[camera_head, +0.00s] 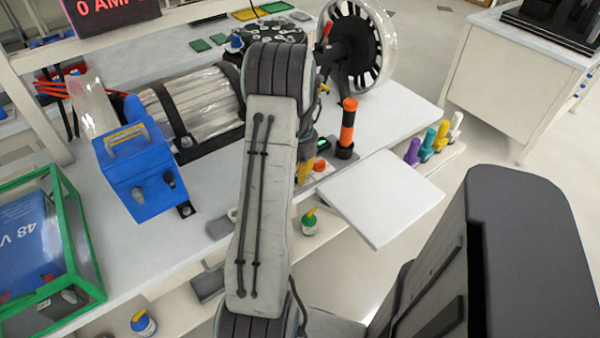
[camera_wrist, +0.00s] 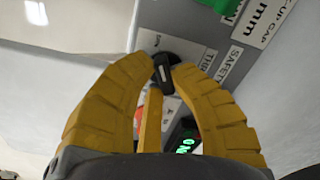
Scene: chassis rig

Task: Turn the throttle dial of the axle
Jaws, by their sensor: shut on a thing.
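In the wrist view, the yellow fingers of my gripper (camera_wrist: 163,66) close from both sides on a small black dial knob (camera_wrist: 164,78). The knob has a pale mark and stands on a dark round base on a light panel. A partly covered label (camera_wrist: 206,63) beside it starts with "THR". In the head view, my arm hides the dial and most of my gripper; a bit of yellow finger (camera_head: 305,172) shows beside the arm. The axle's spoked wheel (camera_head: 352,45) stands on the bench behind, with a wrapped cylinder (camera_head: 200,103) to its left.
A green-lit "ON" switch (camera_wrist: 184,146) and a "SAFETY" label (camera_wrist: 229,64) sit close to my right finger. An orange-and-black handled tool (camera_head: 348,125) stands upright on the bench (camera_head: 395,105). A blue box (camera_head: 140,170) and a green-framed case (camera_head: 75,215) are at left.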

